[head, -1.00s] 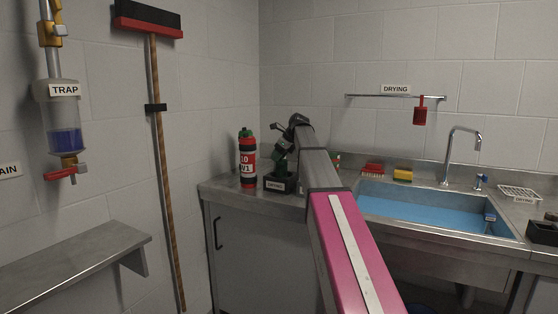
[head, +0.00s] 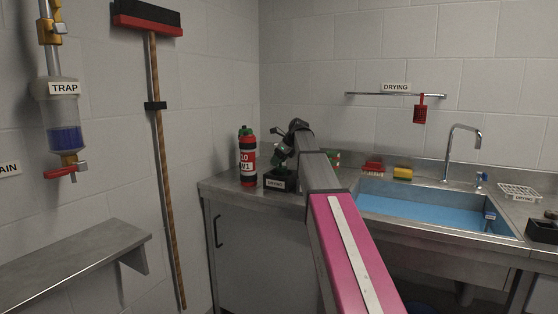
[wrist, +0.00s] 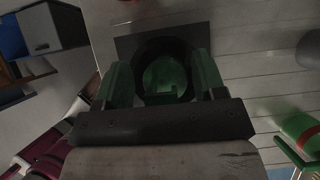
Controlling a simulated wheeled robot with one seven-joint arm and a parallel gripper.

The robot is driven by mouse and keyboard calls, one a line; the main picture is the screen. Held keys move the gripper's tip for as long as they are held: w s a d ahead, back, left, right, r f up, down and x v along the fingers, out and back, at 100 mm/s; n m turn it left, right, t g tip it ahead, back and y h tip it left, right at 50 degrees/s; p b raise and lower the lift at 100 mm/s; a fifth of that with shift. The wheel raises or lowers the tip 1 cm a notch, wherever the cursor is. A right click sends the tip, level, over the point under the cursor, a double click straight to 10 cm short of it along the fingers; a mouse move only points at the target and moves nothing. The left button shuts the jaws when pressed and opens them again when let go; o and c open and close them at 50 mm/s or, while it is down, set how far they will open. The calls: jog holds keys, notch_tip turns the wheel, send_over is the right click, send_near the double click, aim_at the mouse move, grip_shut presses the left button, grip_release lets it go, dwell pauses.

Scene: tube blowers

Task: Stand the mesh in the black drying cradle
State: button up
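The black drying cradle (head: 281,183), a block with a white DRYING label, stands on the left part of the steel counter. My gripper (head: 283,158) is right above it, pointing down. In the wrist view my gripper (wrist: 162,75) has its two green fingers spread wide on either side of a dark ring with a green inside. The cradle's black plate (wrist: 128,46) shows behind them. I cannot tell whether the ring is the mesh or part of the cradle, or whether the fingers press on it. No mesh is clearly recognisable in the head view.
A red and green bottle (head: 247,158) stands close left of the cradle. My arm crosses the counter's front. Right of it are a red brush (head: 373,167), a yellow sponge (head: 403,173) and the blue sink (head: 430,208).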

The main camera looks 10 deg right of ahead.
jog(key=shift+o, duration=0.5)
jog(key=shift+r, duration=0.1)
jog(key=shift+r, duration=0.2)
jog(key=v, duration=1.2)
jog(key=shift+r, duration=0.35)
